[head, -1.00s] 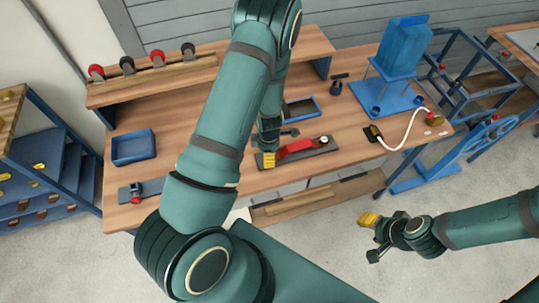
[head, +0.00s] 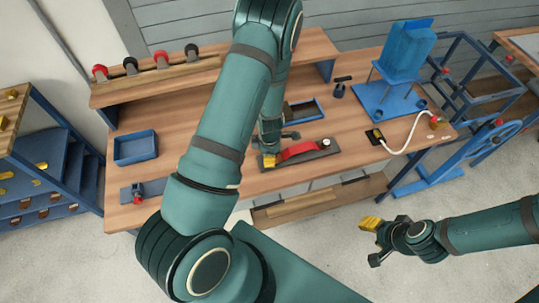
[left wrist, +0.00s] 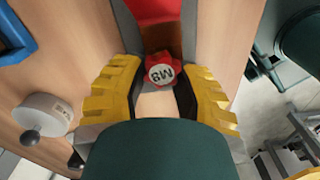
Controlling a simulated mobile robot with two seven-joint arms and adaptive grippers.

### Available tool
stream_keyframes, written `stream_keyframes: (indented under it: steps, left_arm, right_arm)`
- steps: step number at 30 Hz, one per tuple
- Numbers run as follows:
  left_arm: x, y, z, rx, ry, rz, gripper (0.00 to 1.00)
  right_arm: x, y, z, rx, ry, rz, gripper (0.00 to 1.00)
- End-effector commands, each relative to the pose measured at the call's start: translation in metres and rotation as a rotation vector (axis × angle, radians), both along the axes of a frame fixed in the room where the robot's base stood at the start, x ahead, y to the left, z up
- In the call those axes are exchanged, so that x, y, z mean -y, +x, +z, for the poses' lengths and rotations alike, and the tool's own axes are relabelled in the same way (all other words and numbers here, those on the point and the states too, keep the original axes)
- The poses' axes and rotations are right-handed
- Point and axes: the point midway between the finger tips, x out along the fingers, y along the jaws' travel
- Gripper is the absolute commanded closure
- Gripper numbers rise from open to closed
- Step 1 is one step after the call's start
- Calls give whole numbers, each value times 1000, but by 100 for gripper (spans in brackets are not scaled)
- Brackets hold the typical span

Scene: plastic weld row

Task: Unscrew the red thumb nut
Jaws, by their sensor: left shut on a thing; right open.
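The red thumb nut (left wrist: 162,70), with a pale top marked M8, sits between the yellow fingers of my left gripper (left wrist: 158,92) in the left wrist view. The left gripper is shut on it. A red part (left wrist: 155,12) lies just beyond the nut. In the head view my left gripper (head: 270,160) is at the left end of the red part (head: 299,149) on its dark base plate (head: 318,155). The nut is hidden there by the gripper. My right gripper (head: 373,241) is open and empty, in front of the bench over the floor.
The wooden bench (head: 215,196) holds a blue tray (head: 135,147) at the left, a second blue tray (head: 305,110) behind the work, and a grey plate with a red knob (head: 137,195) at the front left. A blue hopper stand (head: 390,100) and white cable (head: 408,140) are at the right.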

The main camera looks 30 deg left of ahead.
Motion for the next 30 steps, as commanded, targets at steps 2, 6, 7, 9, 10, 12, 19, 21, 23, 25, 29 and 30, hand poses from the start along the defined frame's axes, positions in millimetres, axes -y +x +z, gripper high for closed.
stream_keyframes:
  steps: [2,6,7,9,10,12,19,21,23,25,29,30]
  left_arm:
    - [0,0,1,0,2,56,100]
    - [1,-1,3,-1,3,299,100]
    - [2,-1,3,-1,3,357,100]
    - [3,-1,4,0,4,493,100]
    - [3,-1,4,0,4,553,100]
    - [4,-1,4,1,3,692,100]
    - [8,0,1,6,3,1162,100]
    - [10,0,1,6,3,1284,100]
    - [10,0,1,6,2,1383,100]
    - [11,0,2,7,1,1490,100]
    - [12,0,2,6,1,1637,100]
    - [12,0,2,6,1,1665,100]
  right_arm:
    - [0,0,3,0,0,0,53]
    - [0,0,13,0,0,0,53]
    - [0,0,15,0,0,0,53]
    - [0,0,21,0,0,0,53]
    - [0,0,24,0,0,0,53]
    - [0,0,31,0,0,0,53]
    - [0,0,32,0,0,0,53]
    - [0,0,32,0,0,0,53]
    - [0,0,31,0,0,0,53]
    - [0,0,31,0,0,0,53]
    - [0,0,32,0,0,0,53]
    - [0,0,32,0,0,0,53]
